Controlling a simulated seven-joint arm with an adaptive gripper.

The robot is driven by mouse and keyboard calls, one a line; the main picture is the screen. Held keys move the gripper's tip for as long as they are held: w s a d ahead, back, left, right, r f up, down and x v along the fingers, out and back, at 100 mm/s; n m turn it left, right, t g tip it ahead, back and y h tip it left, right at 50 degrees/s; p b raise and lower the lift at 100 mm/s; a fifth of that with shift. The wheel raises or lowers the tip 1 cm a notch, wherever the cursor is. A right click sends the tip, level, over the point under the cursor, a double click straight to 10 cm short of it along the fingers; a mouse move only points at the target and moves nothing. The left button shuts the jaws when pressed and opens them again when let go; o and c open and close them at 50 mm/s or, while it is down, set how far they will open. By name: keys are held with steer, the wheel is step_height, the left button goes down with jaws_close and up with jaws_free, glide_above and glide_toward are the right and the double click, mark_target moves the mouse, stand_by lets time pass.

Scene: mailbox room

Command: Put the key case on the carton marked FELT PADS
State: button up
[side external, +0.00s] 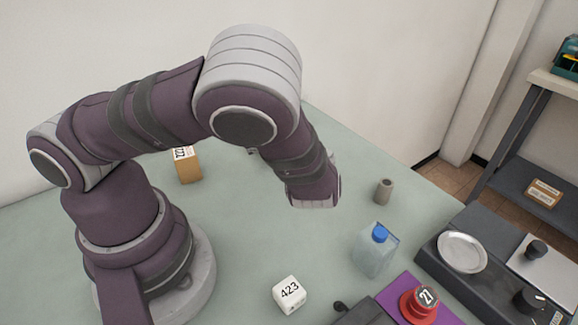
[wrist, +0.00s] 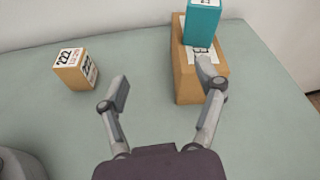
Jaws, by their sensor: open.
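No carton in view has a legible FELT PADS label, and I cannot surely identify the key case. In the wrist view, a tan carton (wrist: 186,84) stands at the upper middle with a teal box (wrist: 203,22) on top. A white label with dark print shows on the carton, partly covered by my right finger. My gripper (wrist: 165,82) is open and empty. Its right finger overlaps the tan carton in the picture; contact cannot be told. Its left finger is over bare table. In the side external view my arm hides the gripper and that carton.
A small tan box marked 222 (wrist: 75,72) stands left of my gripper, also seen in the side view (side external: 188,168). A white 423 block (side external: 290,294), clear blue-capped bottle (side external: 375,252), grey cylinder (side external: 384,191) and red button marked 27 (side external: 420,303) stand at right.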

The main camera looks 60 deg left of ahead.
steer(key=s+d+r+n+t+h, duration=0.1)
steer(key=s+d+r+n+h, duration=0.3)
steer(key=n+h, duration=0.3)
steer(key=s+d+r+n+t+h, duration=0.1)
steer(key=s+d+r+n+h, duration=0.3)
steer(key=r+n+h, duration=0.3)
steer(key=n, duration=0.3)
steer(key=shift+t, duration=0.4)
